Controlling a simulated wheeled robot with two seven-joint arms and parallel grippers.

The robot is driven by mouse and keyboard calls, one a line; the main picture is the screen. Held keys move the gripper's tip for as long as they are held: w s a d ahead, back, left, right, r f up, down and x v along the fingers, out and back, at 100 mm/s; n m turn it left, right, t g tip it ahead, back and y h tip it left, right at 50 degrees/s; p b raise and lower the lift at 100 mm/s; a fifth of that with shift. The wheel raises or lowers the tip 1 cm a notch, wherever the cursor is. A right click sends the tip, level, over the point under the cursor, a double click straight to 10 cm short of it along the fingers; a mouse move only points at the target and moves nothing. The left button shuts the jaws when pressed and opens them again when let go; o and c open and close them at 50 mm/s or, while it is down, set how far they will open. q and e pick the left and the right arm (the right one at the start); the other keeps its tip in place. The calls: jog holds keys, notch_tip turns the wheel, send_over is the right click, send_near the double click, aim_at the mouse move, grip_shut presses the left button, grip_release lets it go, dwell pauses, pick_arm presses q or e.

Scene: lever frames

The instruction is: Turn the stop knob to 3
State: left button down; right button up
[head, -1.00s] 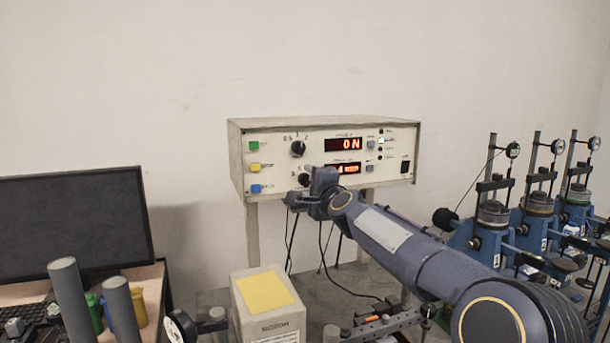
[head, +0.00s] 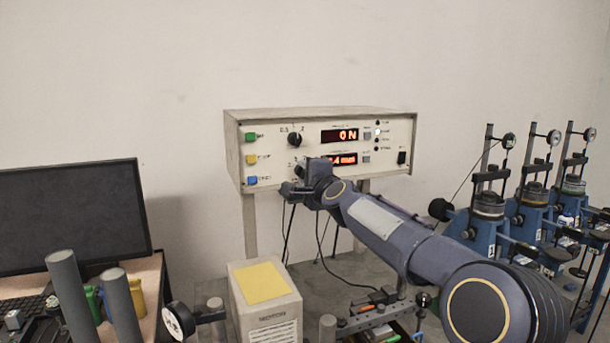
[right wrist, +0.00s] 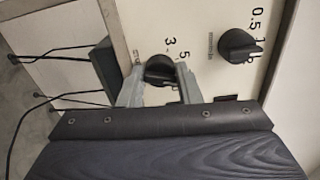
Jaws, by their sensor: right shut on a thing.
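The control box (head: 236,160) stands with its panel facing me. Its lower black knob (right wrist: 160,70) has the numerals 3 and 5 beside it in the right wrist view; its name label is too small to read. My right gripper (right wrist: 158,78) is shut on this knob, with one grey finger on each side. In the head view the right gripper (head: 303,180) is at the lower left of the panel and partly hides the knob. The upper black knob (head: 295,139) is free and also shows in the right wrist view (right wrist: 238,46). My left gripper is out of view.
Green (head: 250,136), yellow (head: 251,159) and blue (head: 252,181) buttons line the panel's left side. Two red displays (head: 340,135) are right of the knobs. A beige box (head: 265,310) stands below, a monitor (head: 70,215) left, and blue test devices (head: 485,225) right.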

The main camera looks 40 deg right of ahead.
jog(key=shift+f+n+b, duration=0.2)
jog(key=shift+n+b, duration=2.45)
jog(key=shift+n, duration=5.05)
jog(key=o, duration=1)
jog(key=shift+r, duration=0.1)
jog(key=shift+c, duration=0.2)
jog(key=shift+s, duration=0.1)
jog(key=b+v, duration=0.1)
jog(key=v, duration=0.6)
jog(key=shift+s+b, duration=0.3)
